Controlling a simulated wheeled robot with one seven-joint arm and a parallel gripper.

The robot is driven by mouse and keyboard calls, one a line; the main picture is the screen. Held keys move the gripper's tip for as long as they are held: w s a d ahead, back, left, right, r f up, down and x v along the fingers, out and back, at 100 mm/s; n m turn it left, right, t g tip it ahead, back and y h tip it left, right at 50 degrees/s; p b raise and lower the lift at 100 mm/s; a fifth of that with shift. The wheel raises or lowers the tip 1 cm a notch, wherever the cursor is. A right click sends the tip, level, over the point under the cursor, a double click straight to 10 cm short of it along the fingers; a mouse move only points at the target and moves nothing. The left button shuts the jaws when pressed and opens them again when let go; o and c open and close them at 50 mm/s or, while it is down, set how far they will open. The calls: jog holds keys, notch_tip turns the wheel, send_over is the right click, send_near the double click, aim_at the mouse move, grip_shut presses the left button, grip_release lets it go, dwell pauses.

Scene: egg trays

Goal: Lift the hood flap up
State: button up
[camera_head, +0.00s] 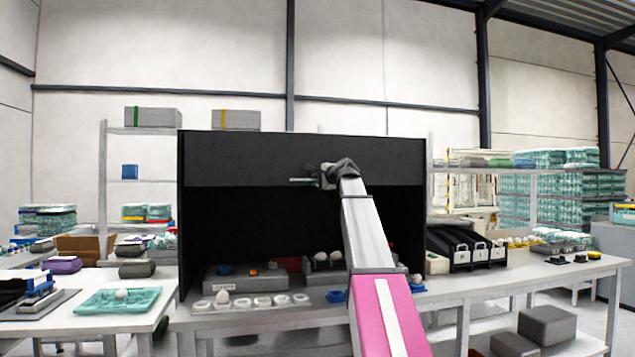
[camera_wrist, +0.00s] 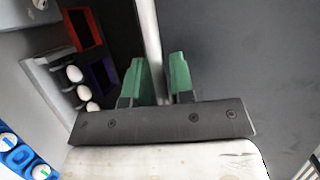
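The hood (camera_head: 215,225) is a black box standing on the table. Its dark flap (camera_head: 250,160) hangs across the upper front, leaving the lower front open. My gripper (camera_head: 312,181) is at the flap's lower edge, near the middle of its width. In the wrist view, the two green fingers of my gripper (camera_wrist: 158,62) are apart. A pale strip, apparently the lower edge of the flap (camera_wrist: 220,60), runs down between them. A gap shows between the fingers, and I cannot tell whether either one touches the strip.
Inside the hood are a grey box (camera_head: 245,281) and egg holders. White cups (camera_head: 262,301) line the table's front edge. A teal tray (camera_head: 118,301) with an egg is on the left table; black bins (camera_head: 463,250) stand right of the hood.

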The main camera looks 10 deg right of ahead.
jog(key=shift+c, duration=0.3)
grip_shut()
jog(key=shift+s, duration=0.1)
